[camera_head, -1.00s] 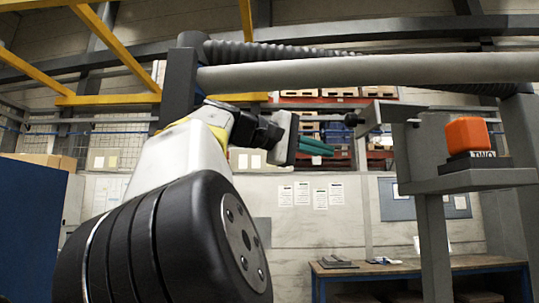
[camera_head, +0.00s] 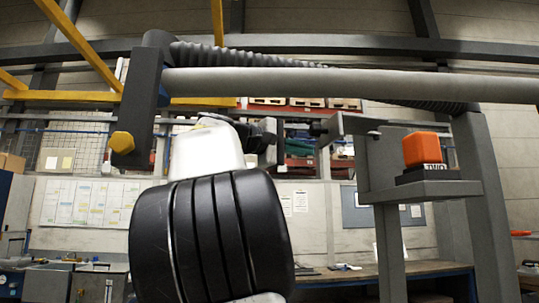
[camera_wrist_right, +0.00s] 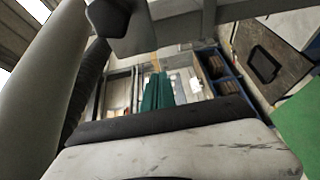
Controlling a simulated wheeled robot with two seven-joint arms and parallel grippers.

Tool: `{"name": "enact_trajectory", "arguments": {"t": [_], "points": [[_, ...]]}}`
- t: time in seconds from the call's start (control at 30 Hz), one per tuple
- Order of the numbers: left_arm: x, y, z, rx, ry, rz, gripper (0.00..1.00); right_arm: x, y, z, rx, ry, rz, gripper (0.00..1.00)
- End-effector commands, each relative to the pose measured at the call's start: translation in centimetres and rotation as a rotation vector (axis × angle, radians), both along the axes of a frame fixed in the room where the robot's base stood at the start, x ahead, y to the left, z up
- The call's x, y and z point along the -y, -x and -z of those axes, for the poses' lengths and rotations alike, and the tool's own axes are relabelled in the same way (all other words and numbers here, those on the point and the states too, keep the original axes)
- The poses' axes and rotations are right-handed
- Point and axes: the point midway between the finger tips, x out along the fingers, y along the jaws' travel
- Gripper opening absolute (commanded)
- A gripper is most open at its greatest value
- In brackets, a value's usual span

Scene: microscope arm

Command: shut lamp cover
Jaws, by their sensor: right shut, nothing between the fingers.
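My right gripper (camera_head: 300,147) shows in the middle of the head view. Its green fingers are together and hold nothing; they also show in the right wrist view (camera_wrist_right: 158,92). No part is clearly marked as the lamp cover. A grey angled plate (camera_head: 337,132) with a small dark knob on its left side stands just right of the fingers and may belong to it. A small gap shows in the picture between fingers and plate; their depth apart is unclear. An orange block (camera_head: 427,149) sits on a grey shelf further right. My left gripper is not in view.
A thick grey horizontal tube (camera_head: 320,82) with a ribbed hose (camera_head: 240,52) crosses above my right arm. A grey post (camera_head: 140,85) with a yellow hexagonal knob (camera_head: 122,142) stands left. An upright (camera_head: 485,190) stands right. A workbench (camera_head: 375,273) is behind.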

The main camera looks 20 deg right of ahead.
Motion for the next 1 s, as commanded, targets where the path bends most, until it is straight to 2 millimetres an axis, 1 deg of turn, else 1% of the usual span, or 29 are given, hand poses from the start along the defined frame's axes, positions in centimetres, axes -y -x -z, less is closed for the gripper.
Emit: {"name": "enact_trajectory", "arguments": {"t": [0.2, 0.4, 1.0], "points": [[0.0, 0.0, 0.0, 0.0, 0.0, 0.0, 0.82, -0.5, 1.6, 0.0, -0.001, 0.001, -0.003, 0.0], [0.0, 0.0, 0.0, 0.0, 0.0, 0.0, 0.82, -0.7, 2.7, 0.0, 0.0, 0.001, -0.001, 0.0], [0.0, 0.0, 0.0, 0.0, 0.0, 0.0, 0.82, -0.6, 3.2, 0.0, 0.0, 0.0, -0.005, 0.0]]}}
